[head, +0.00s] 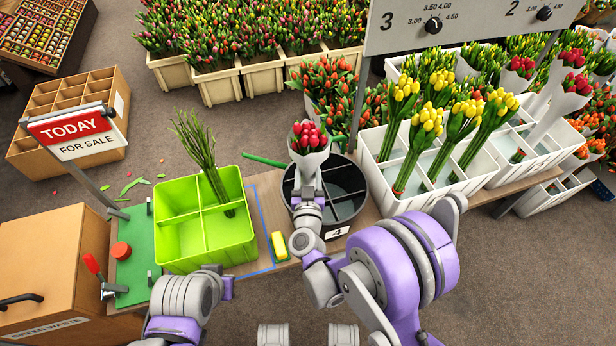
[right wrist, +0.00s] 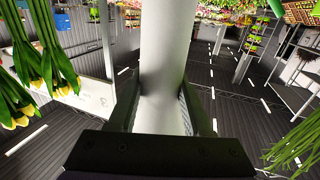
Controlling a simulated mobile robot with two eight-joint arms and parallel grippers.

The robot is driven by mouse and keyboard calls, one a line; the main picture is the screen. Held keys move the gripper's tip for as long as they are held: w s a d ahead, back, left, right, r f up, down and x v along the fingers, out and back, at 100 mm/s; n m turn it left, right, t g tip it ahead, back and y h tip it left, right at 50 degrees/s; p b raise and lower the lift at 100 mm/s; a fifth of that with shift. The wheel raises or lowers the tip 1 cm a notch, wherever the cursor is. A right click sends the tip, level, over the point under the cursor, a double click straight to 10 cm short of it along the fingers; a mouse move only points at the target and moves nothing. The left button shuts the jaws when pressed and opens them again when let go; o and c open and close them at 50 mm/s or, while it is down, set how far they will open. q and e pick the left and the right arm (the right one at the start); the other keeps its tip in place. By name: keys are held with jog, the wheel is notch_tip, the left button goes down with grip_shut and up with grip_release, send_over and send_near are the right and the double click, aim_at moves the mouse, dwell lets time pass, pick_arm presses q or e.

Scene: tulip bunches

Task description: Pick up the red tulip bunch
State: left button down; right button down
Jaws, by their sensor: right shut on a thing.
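The red tulip bunch (head: 309,137) is wrapped in a white sleeve, with red heads upward, above the black divided bucket (head: 345,190) marked 4. My right gripper (head: 309,189) is shut on the sleeve's lower part. In the right wrist view, the white sleeve (right wrist: 168,50) runs between the two jaws of my right gripper (right wrist: 163,105). The red heads are out of that view. My left arm shows at the bottom left of the head view, but its fingers cannot be seen.
A green divided crate (head: 205,240) with green stems (head: 203,155) stands left of the bucket. A yellow block (head: 279,246) lies between them. White crates (head: 375,172) with yellow tulip bunches (head: 428,125) stand to the right. A TODAY sign (head: 75,128) stands at left.

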aim_at(308, 124)
jog(key=shift+r, duration=0.1)
notch_tip(308, 124, up, 10)
jog(key=shift+f+p, duration=0.1)
jog(key=shift+p, duration=1.15)
notch_tip(308, 124, up, 10)
jog(key=p, duration=0.6)
jog(key=shift+r+p, duration=0.2)
jog(key=shift+p, duration=0.1)
jog(key=shift+f, duration=0.1)
